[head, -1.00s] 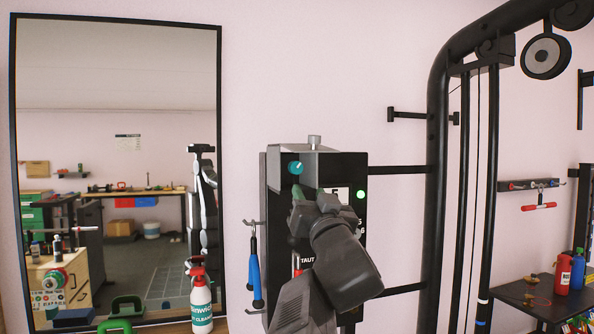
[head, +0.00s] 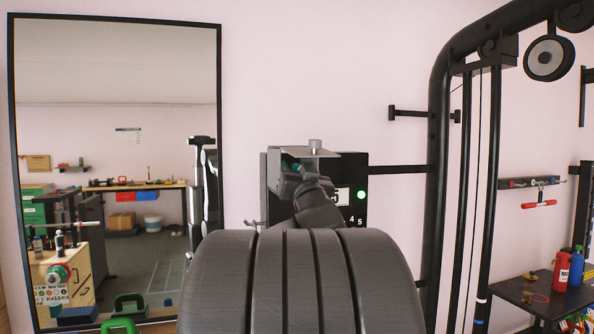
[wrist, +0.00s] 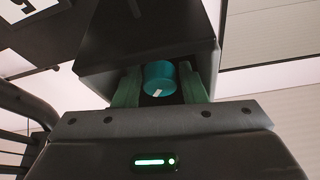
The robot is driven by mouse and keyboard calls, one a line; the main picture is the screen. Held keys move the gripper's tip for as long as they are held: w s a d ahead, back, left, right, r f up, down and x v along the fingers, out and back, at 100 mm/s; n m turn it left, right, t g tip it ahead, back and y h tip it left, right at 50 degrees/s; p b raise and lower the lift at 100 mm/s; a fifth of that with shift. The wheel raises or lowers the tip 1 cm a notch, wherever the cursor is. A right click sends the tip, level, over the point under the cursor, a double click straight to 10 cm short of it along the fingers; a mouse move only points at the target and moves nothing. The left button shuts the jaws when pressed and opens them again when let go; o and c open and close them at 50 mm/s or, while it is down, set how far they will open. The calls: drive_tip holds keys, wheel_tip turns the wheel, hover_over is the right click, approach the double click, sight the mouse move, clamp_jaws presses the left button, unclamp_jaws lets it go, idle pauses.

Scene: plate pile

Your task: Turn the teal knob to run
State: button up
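The teal knob (wrist: 160,78) is a short cylinder with a white mark on its face, set under the overhang of the dark box in the wrist view. My gripper (wrist: 161,82) has its two green fingers on either side of the knob. The fingers are very close to its sides, and I cannot tell whether both touch it. In the head view my gripper (head: 300,176) is at the upper left of the dark box (head: 352,168), and it hides most of the knob and any labels around it.
A green light (head: 361,195) glows on the box front beside a partly hidden white display. A black-framed mirror (head: 220,100) stands at the left. A black rack post (head: 434,200) rises to the right. My arm blocks the lower middle.

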drive_tip(key=c, duration=0.7)
drive_tip(key=shift+d+n+y, duration=0.1)
drive_tip(key=shift+n+y, duration=0.3)
drive_tip(key=shift+n, duration=0.2)
drive_tip(key=n+y, duration=0.1)
drive_tip(key=n, duration=0.1)
drive_tip(key=n+g+y, duration=0.1)
drive_tip(key=n, duration=0.2)
drive_tip(key=shift+y, duration=0.3)
drive_tip(key=shift+n+g+y+p, duration=0.2)
drive_tip(key=shift+n+g+y, duration=0.2)
drive_tip(key=shift+n, duration=0.75)
drive_tip(key=shift+n+g+y+p, duration=0.2)
drive_tip(key=shift+n+g+y, duration=0.15)
drive_tip(key=shift+n, duration=0.8)
